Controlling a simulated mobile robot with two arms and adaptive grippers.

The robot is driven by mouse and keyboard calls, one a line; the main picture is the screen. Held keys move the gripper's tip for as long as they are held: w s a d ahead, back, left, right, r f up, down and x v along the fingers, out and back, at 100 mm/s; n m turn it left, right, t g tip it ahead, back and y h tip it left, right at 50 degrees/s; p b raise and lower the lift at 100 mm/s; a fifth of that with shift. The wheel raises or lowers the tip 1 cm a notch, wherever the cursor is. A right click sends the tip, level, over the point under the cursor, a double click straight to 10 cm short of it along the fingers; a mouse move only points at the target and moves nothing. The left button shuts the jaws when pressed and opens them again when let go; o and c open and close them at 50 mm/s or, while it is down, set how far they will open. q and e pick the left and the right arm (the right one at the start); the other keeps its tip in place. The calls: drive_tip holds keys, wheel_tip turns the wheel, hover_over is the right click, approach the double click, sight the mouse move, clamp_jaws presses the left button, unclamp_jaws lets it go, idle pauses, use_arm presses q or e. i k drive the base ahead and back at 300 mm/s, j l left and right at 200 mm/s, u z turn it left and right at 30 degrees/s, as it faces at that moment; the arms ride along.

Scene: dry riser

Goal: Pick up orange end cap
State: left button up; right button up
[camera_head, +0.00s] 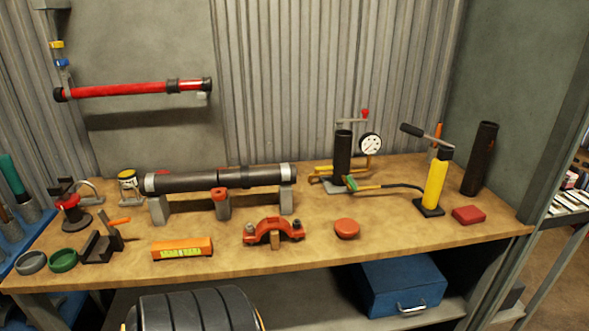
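A round orange-red cap (347,228), which looks like the orange end cap, lies flat on the wooden workbench (330,258). It sits near the front edge, right of the middle, with bare wood around it. The red-orange pipe clamp (274,231) is to its left, apart from it. Nothing covers the cap. Neither of my grippers is in this view.
A dark pipe (190,182) rests on grey supports behind. An orange spirit level (182,248) lies front left. A yellow hand pump (436,184), a red block (468,215) and an upright black tube (480,158) stand right. A blue toolbox (400,285) sits below.

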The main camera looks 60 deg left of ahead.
sight(346, 228)
drive_tip(key=u, duration=1.65)
